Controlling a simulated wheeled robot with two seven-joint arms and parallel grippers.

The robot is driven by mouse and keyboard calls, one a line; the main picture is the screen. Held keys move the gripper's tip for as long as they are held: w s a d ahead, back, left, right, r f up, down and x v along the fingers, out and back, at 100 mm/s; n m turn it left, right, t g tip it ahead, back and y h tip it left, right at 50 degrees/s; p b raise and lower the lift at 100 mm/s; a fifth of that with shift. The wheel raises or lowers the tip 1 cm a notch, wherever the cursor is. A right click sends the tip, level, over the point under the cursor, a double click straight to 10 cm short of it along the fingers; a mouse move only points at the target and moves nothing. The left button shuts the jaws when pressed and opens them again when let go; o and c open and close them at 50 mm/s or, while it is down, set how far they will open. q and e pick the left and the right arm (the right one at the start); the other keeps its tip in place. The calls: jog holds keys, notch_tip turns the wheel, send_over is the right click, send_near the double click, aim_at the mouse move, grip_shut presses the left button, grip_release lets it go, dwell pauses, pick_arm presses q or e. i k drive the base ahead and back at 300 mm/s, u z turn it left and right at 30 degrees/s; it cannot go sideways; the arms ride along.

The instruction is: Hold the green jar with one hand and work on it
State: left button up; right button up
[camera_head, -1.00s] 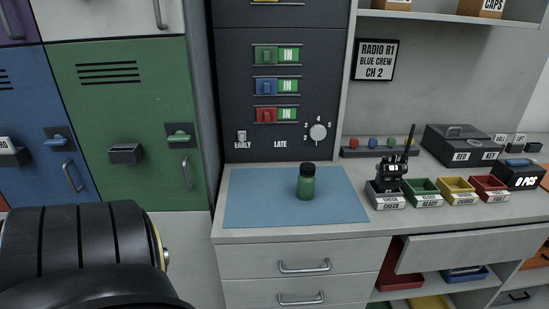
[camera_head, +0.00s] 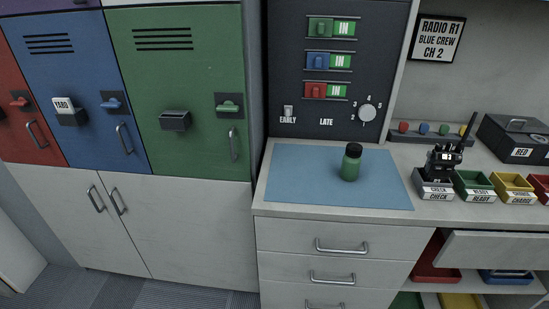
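The green jar (camera_head: 351,164) has a black lid and stands upright on the blue mat (camera_head: 300,185) on the grey counter. It stands right of the mat's middle, with bare mat around it. Nothing touches it. Neither of my grippers shows in the head view now.
Right of the mat are a radio (camera_head: 443,160) in a check tray, a green tray (camera_head: 474,186) and a yellow tray (camera_head: 513,187). A dark panel (camera_head: 320,125) with switches and a dial rises behind. Lockers (camera_head: 195,110) stand left.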

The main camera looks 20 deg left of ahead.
aim_at(351, 166)
jog(key=u, duration=0.4)
jog(key=i, duration=1)
